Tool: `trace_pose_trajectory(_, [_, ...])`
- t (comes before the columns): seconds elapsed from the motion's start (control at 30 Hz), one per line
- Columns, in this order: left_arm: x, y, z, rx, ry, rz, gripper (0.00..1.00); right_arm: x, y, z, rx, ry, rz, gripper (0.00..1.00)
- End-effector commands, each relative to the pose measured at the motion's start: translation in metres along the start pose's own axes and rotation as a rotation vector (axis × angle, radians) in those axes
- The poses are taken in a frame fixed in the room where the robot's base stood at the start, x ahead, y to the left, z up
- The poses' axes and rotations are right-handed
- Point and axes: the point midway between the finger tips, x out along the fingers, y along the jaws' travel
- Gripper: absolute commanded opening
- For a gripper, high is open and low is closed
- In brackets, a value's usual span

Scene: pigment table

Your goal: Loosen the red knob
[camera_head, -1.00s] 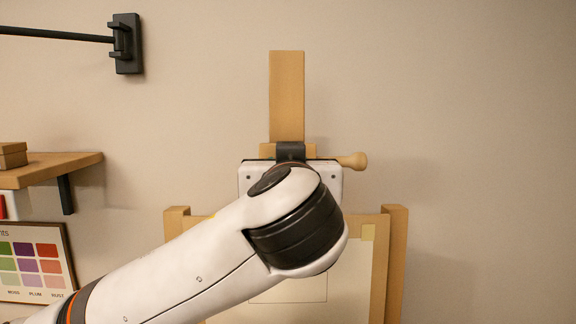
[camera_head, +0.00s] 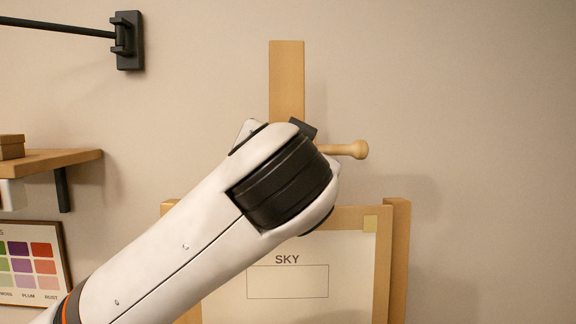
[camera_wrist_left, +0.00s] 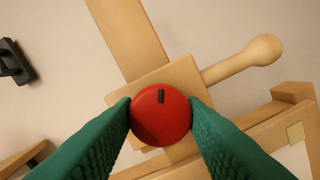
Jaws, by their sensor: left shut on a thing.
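The red knob (camera_wrist_left: 160,118) is a round disc with a short dark mark near its top edge in the left wrist view. It sits on a wooden block (camera_wrist_left: 178,78) of the easel. My left gripper (camera_wrist_left: 161,116) is shut on the knob, with one green textured finger on each side of it. In the head view my white left arm hides the knob and the gripper. My right gripper is in neither view.
A wooden post (camera_head: 287,80) rises above the block, and a wooden peg (camera_head: 350,149) sticks out to the right. Below is a framed sheet marked SKY (camera_head: 300,262). A shelf (camera_head: 60,160), a colour chart (camera_head: 32,258) and a black wall bracket (camera_head: 128,42) are at left.

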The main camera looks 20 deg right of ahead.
Motion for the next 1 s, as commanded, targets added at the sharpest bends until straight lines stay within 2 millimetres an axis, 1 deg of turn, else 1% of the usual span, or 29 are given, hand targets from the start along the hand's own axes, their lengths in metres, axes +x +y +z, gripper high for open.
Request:
trace_pose_trajectory(0.03, [0.0000, -0.0008, -0.0015, 0.043, -0.001, -0.004, 0.15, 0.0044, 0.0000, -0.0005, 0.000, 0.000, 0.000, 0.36])
trace_pose_trajectory(0.1, [0.0000, -0.0005, -0.0012, 0.108, 0.000, -0.011, 0.15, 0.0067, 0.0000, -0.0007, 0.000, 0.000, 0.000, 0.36])
trace_pose_trajectory(0.4, [-0.0001, 0.0007, 0.0003, 0.393, -0.001, -0.041, 0.15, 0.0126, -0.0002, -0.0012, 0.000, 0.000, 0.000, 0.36])
trace_pose_trajectory(0.7, [0.0000, 0.0015, 0.0015, 0.667, -0.001, -0.069, 0.15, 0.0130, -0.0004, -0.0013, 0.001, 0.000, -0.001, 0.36])
trace_pose_trajectory(1.0, [-0.0002, 0.0016, 0.0021, 0.871, -0.002, -0.090, 0.15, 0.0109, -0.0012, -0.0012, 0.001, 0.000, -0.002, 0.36])
